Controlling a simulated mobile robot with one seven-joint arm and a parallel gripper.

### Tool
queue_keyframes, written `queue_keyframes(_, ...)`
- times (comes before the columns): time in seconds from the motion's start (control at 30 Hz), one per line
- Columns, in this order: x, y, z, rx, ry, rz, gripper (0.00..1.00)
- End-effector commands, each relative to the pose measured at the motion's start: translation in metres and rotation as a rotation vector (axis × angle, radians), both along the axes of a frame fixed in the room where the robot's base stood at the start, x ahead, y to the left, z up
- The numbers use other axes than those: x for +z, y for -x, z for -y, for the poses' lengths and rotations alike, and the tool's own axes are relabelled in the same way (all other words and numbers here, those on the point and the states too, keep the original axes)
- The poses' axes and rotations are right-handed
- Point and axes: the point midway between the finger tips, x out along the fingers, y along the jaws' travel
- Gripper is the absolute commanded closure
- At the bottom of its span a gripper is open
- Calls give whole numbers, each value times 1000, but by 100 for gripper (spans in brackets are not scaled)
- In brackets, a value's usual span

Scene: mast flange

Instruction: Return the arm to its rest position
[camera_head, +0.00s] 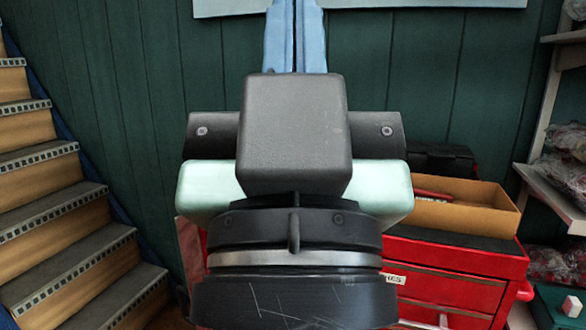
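My gripper (296,30) fills the middle of the head view, seen from behind its dark wrist and pale green body. Its two blue fingers point up the picture and lie side by side with only a thin dark line between them. They look shut, and nothing shows between them. The fingertips run out of the top of the picture. The gripper stands in front of the green wall, apart from other things as far as I can see.
Wooden stairs (45,170) rise at the left. A red tool chest (460,265) stands behind my wrist at the lower right, with an open cardboard box (465,205) and a black case (440,160) on top. White shelves (555,190) with wrapped goods line the right edge.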

Motion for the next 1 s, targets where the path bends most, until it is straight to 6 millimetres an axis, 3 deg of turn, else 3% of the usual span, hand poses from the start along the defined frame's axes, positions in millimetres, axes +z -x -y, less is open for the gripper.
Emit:
queue_keyframes(0.03,26,5,0,19,-11,12,100)
queue_keyframes(0.6,186,1,-1,10,-4,1,100)
queue_keyframes(0.8,209,1,-1,9,-3,1,100)
queue_keyframes(1.0,210,0,-2,10,-3,1,100)
